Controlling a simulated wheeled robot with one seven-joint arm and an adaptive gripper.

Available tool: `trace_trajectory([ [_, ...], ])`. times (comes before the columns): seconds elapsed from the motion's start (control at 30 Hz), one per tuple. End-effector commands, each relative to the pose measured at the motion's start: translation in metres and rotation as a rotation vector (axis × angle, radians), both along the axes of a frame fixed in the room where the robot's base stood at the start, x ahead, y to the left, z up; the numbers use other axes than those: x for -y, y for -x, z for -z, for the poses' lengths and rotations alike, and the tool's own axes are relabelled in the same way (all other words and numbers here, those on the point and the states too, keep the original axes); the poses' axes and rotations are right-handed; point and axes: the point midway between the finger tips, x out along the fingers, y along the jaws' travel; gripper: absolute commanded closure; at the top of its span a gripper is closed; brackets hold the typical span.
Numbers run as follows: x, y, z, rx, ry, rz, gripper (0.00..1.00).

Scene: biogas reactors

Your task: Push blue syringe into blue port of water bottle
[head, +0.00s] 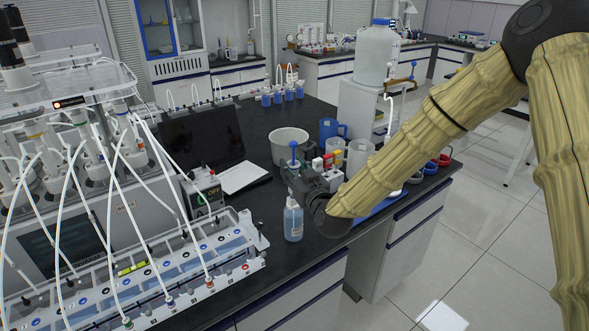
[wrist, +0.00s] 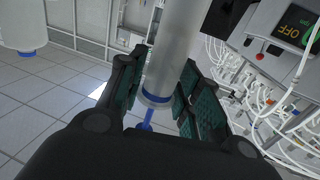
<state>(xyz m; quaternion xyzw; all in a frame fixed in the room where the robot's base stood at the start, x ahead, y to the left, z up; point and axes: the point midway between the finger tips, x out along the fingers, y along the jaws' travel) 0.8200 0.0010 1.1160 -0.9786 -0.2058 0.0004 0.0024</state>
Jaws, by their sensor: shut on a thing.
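My gripper (head: 306,184) is above the dark bench and shut on the blue syringe. In the wrist view, the gripper (wrist: 152,100) has its dark green pads on both sides of a pale, translucent barrel (wrist: 176,55) with a blue ring and blue plunger. In the head view, the blue plunger top (head: 293,146) rises above the gripper. A clear bottle shape with pale blue contents (head: 293,222) shows directly below the gripper. I cannot tell whether the syringe touches it, and no blue port is distinguishable. A large bottle with a blue cap (head: 378,55) stands on a white stand.
The reactor rack (head: 140,275) with many white tubes fills the left. A control box (head: 205,190) stands close to the gripper's left. A white bowl (head: 289,145), blue jug (head: 331,130) and white cup (head: 360,155) are behind it.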

Motion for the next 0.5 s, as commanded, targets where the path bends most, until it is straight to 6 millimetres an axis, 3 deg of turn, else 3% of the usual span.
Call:
trace_trajectory([
  [0.5,-0.0001,-0.0001,0.0051,0.0,0.0,0.0,0.91],
])
